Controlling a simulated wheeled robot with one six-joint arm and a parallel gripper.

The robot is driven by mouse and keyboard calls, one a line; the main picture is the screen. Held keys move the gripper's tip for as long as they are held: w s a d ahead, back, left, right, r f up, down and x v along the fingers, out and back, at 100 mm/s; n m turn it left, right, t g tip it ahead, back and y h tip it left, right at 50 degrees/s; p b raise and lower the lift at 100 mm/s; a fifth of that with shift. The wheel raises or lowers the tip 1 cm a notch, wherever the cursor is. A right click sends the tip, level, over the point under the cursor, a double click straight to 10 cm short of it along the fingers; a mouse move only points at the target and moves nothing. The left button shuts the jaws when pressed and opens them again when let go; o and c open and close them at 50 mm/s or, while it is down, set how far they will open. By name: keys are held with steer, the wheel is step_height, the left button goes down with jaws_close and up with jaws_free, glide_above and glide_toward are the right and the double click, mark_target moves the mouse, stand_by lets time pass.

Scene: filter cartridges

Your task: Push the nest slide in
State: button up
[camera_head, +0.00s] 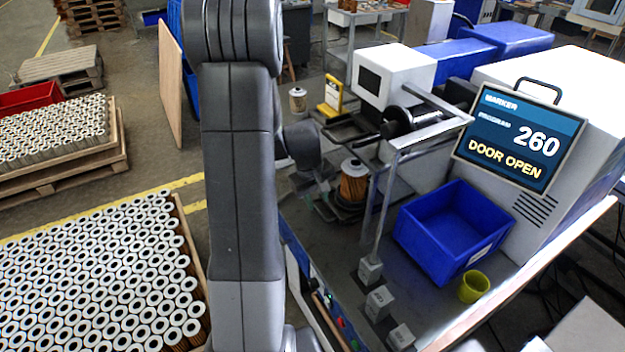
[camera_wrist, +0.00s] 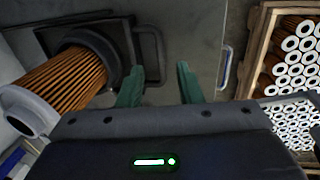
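The nest slide (camera_wrist: 124,50) is a dark plate with a round black nest (camera_wrist: 92,45) and a loop handle (camera_wrist: 151,55) at its side. A brown pleated cartridge (camera_wrist: 62,83) with a white end sits in the nest. It also shows upright on the bench in the head view (camera_head: 353,187). My gripper (camera_wrist: 159,76) has two green fingers apart with nothing visible between them. The fingertips are near the handle; I cannot tell whether they touch it. In the head view, my arm hides part of the slide area. The marker's screen (camera_head: 515,137) reads DOOR OPEN.
A grey metal frame (camera_head: 386,190) stands right of the nest. A blue bin (camera_head: 440,262) and a yellow cup (camera_head: 474,286) are on the bench's right. Another cartridge (camera_head: 297,101) stands farther back. A crate of many cartridges (camera_head: 95,275) lies at left.

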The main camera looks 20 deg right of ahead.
mark_target(332, 212)
step_height(332, 212, up, 8)
steer(key=a, duration=0.1)
steer(key=shift+a+r, duration=0.15)
steer(key=shift+a, duration=0.1)
steer(key=shift+s, duration=0.1)
